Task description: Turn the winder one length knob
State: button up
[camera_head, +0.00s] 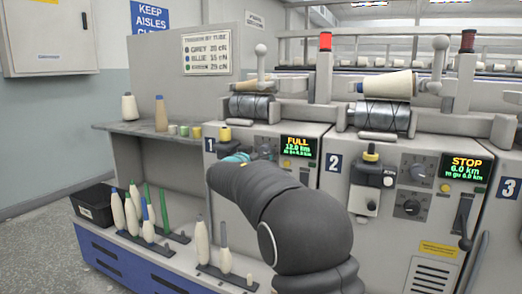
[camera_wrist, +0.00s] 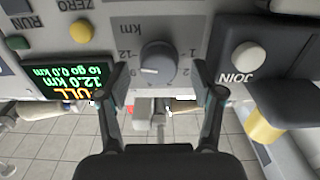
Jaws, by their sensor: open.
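The length knob (camera_wrist: 157,60) is a dark round knob with a pale pointer mark, on a grey panel with a km scale around it in the wrist view. My gripper (camera_wrist: 161,82) is open, with one finger to each side of the knob and just below it in the picture; I cannot tell whether either finger touches. In the head view my gripper (camera_head: 238,157) is at winder one's front, mostly hidden behind my dark arm. Winder one's display (camera_head: 298,147) reads FULL and 12.0 km; it also shows in the wrist view (camera_wrist: 62,80).
In the wrist view, the JOIN button housing (camera_wrist: 262,85) stands close right of my gripper; the yellow ZERO button (camera_wrist: 82,28) is upper left. In the head view, winder two (camera_head: 400,235) is to the right, and a peg shelf with several bobbins (camera_head: 118,208) is lower left.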

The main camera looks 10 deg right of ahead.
jog(key=shift+w+d, duration=0.35)
jog(key=shift+w, duration=0.05)
jog(key=shift+a, duration=0.1)
jog(key=c, duration=1.1)
jog(key=shift+c, duration=0.2)
